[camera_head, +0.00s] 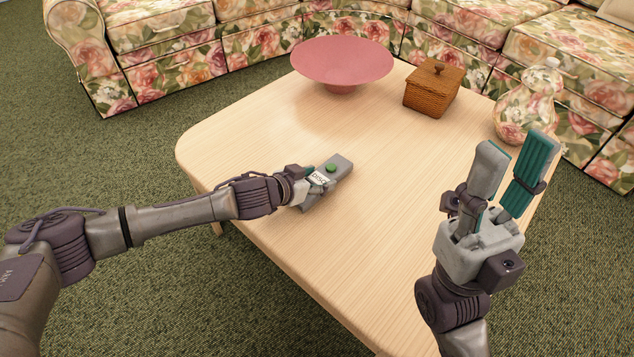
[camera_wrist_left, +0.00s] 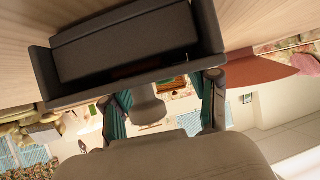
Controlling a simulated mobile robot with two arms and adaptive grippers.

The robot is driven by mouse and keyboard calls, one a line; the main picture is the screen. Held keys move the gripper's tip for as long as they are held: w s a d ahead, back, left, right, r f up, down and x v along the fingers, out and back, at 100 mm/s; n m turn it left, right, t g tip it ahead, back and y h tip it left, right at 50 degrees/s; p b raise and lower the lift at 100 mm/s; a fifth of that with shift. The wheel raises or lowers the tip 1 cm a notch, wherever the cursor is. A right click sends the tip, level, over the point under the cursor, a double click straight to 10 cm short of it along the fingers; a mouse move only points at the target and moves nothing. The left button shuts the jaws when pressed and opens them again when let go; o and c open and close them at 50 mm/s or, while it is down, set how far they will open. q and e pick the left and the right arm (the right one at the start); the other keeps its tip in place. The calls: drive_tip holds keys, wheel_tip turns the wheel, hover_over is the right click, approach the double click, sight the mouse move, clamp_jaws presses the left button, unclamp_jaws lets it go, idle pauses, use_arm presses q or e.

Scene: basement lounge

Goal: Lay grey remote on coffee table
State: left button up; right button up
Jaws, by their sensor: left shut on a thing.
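The grey remote (camera_head: 341,166) has a green button and a white label, and is over the left part of the light wood coffee table (camera_head: 400,160). My left gripper (camera_head: 318,182) is shut on the remote at its near end. In the left wrist view the remote's dark underside (camera_wrist_left: 125,45) fills the top, between the gripper's fingers (camera_wrist_left: 165,105). The remote looks very close to the tabletop; I cannot tell whether it touches. My right gripper (camera_head: 516,180) is open and empty above the table's right side.
The middle and front of the tabletop are clear.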

use_arm(q)
drive_tip(key=shift+r, duration=0.2)
drive_tip(key=shift+f, duration=0.1)
drive_tip(key=o, duration=1.3)
drive_tip(key=shift+f, duration=0.1)
drive_tip(key=shift+o, duration=0.2)
